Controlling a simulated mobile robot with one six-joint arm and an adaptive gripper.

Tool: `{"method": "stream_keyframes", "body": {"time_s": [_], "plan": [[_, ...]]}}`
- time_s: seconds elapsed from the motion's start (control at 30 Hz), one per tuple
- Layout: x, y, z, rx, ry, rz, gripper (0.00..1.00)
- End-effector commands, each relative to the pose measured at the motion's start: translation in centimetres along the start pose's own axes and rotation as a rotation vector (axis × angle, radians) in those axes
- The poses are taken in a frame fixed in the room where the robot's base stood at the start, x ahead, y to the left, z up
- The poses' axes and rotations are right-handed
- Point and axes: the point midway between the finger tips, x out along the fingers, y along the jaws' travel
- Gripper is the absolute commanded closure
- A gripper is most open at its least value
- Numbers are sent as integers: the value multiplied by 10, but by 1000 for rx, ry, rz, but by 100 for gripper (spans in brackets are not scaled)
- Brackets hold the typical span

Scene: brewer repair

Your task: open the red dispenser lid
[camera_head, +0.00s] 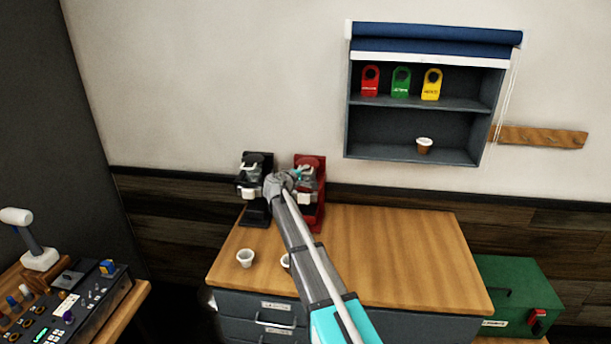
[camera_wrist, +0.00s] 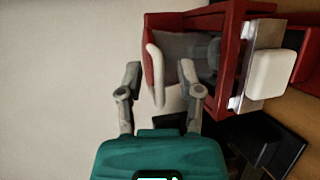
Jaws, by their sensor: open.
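The red dispenser (camera_head: 311,212) stands at the back left of the wooden counter, partly hidden behind my arm. In the wrist view its red body (camera_wrist: 228,62) fills the upper right, turned sideways. The red lid (camera_wrist: 180,20) shows at the top with a pale curved handle (camera_wrist: 153,75) on its left side. My gripper (camera_wrist: 159,72) is open, one finger on each side of the handle. I cannot tell whether either finger touches it. In the head view my gripper (camera_head: 284,182) is in front of the dispenser's upper part.
A black dispenser (camera_head: 256,210) stands close on the left of the red one. A white cup (camera_head: 245,258) is on the counter (camera_head: 400,250), with another partly behind my arm. A wall shelf (camera_head: 480,150) holds red, green and yellow items. The counter's right side is clear.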

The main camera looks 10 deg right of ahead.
Motion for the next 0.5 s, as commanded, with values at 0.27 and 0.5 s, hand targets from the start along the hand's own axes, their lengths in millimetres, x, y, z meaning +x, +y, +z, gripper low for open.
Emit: {"method": "stream_keyframes", "body": {"time_s": [0.27, 0.5], "plan": [[0, 0, 0, 0, 1, 0, 53], [0, 0, 0, 0, 1, 0, 98]]}}
